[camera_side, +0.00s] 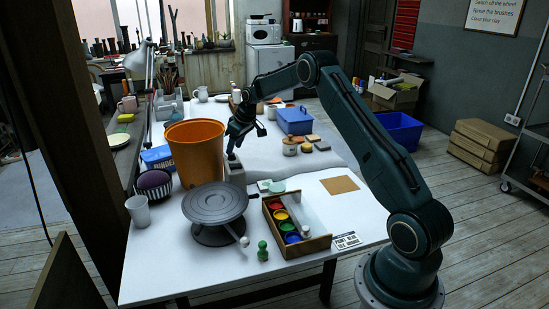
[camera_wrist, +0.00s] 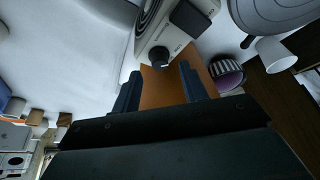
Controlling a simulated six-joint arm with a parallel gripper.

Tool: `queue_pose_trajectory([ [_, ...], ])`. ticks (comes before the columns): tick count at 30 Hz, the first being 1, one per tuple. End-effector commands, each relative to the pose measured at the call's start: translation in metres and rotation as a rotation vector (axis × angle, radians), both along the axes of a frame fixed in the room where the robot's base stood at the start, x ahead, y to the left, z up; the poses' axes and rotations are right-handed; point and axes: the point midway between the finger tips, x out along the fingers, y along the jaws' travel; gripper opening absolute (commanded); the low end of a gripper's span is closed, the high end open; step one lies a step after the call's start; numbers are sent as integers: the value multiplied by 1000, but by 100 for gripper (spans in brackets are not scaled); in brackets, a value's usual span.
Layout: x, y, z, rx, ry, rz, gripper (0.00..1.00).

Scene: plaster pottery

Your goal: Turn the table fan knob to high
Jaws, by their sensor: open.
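The table fan's pale base (camera_wrist: 176,32) is at the top middle of the wrist view, with small dark print on its face. Its round black knob (camera_wrist: 159,58) sticks out near the lower end of that face. The knob's setting is not clear. My gripper (camera_wrist: 160,74) is open, its two dark fingers apart on either side of the knob's line and a little short of it. In the side view my gripper (camera_side: 234,146) points down just above the pale fan base (camera_side: 235,175), right of the orange bucket. The knob is too small to tell there.
The large orange bucket (camera_side: 196,153) stands close left of the fan. A grey turntable (camera_side: 215,203) and a wooden paint box (camera_side: 313,240) are in front. A striped purple-topped bowl (camera_side: 153,184) and white cup (camera_side: 138,211) stand left. A blue bin (camera_side: 294,121) is behind right.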

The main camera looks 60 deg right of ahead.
Motion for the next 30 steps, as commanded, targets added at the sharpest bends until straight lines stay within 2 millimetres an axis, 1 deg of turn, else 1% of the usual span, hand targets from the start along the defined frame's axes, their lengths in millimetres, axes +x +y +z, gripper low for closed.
queue_pose_trajectory([
  [1, 2, 0, -7, 1, 1, 0, 43],
  [7, 8, 0, -21, 0, 0, 0, 43],
  [19, 10, 0, -24, 0, 0, 0, 43],
  [23, 10, 0, -24, 0, 0, 0, 18],
  [24, 10, 0, -24, 0, 0, 0, 10],
  [26, 10, 0, -24, 0, 0, 0, 0],
  [30, 10, 0, -24, 0, 0, -1, 0],
])
